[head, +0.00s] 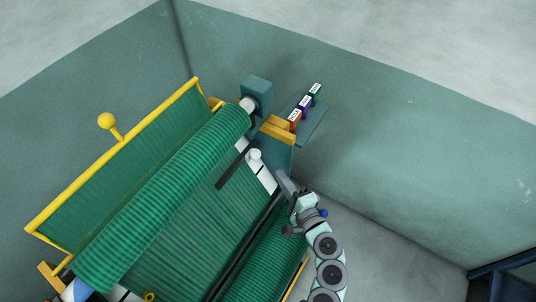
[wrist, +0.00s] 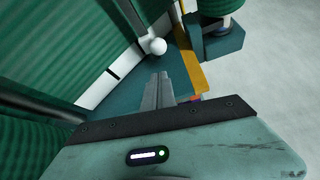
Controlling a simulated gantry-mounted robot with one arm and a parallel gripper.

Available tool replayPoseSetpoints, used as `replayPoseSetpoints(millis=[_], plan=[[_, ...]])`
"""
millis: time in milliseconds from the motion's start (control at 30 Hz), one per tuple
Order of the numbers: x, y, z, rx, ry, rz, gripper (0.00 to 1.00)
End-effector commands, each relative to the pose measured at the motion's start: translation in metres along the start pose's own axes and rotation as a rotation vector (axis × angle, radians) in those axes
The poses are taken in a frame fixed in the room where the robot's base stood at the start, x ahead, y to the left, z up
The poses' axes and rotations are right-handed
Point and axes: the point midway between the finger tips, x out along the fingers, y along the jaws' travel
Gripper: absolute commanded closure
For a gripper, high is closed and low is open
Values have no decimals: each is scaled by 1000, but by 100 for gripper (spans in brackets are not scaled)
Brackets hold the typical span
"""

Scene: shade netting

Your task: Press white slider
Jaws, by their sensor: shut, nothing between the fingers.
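In the wrist view the same white knob (wrist: 158,46) lies just beyond my fingertips. My gripper (head: 281,174) is shut and empty, pointing up and left toward the knob. In the wrist view the closed fingers of my gripper (wrist: 160,77) end short of the knob, with a small gap seen between them. The exact distance in depth is hard to tell.
A green net roll (head: 165,195) and a yellow frame (head: 115,150) fill the left. A yellow bracket (head: 278,130) stands near the knob. Several small labelled boxes (head: 304,105) sit on a shelf at the back wall. Open floor lies to the right.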

Motion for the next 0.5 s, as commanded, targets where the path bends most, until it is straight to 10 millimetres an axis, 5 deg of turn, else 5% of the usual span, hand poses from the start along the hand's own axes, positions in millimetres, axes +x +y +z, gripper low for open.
replayPoseSetpoints(millis=[500], plan=[[10, -3, 2, 1, -11, -2, 100]])
